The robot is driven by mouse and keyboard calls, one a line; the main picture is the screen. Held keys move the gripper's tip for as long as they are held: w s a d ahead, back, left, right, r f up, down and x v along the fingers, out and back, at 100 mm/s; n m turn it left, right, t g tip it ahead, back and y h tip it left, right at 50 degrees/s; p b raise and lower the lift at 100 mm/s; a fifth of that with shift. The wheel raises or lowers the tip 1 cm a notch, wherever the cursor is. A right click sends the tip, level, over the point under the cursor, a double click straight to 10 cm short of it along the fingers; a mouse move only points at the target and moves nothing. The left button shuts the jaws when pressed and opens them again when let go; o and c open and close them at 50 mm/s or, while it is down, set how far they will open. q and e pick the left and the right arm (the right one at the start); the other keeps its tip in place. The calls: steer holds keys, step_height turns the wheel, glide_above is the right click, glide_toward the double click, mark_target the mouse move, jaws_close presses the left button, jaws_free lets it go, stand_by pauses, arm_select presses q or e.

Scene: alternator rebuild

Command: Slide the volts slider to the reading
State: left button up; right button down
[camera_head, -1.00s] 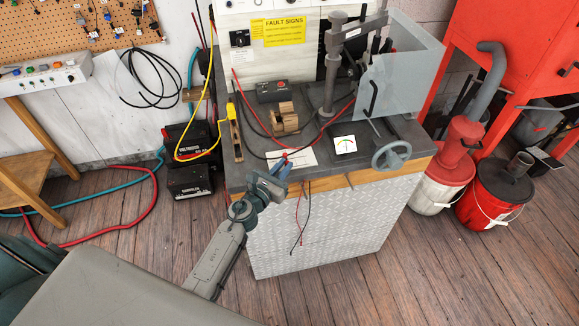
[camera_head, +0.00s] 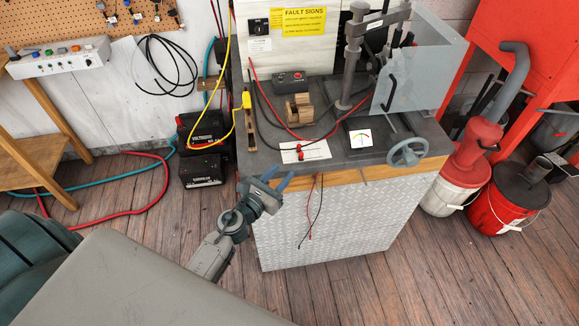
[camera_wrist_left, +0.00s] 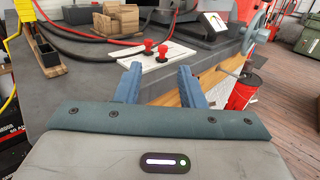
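A white panel (camera_head: 292,156) lies near the front edge of the grey bench top, with two red knobs (camera_head: 300,150) on it. In the left wrist view the panel (camera_wrist_left: 172,60) carries the two red knobs, one at left (camera_wrist_left: 149,46) and one at right (camera_wrist_left: 163,50). Their labels are too small to read, so I cannot tell which is volts. My left gripper (camera_head: 278,181) is at the bench's front edge, in front of and left of the panel. In the left wrist view its blue fingers (camera_wrist_left: 159,82) are apart with nothing between them. My right gripper is not in view.
A gauge with a white face (camera_head: 361,138) sits right of the panel, beside a grey handwheel (camera_head: 408,151). A wooden block (camera_head: 299,109) and a black box with a red button (camera_head: 288,81) stand behind. Red and black leads cross the bench and hang down its front.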

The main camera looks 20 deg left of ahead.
arm_select(q)
steer(key=s, duration=0.3)
steer(key=shift+s+a+b, duration=0.15)
steer(key=shift+a+b, duration=0.15)
steer(key=shift+b, duration=0.1)
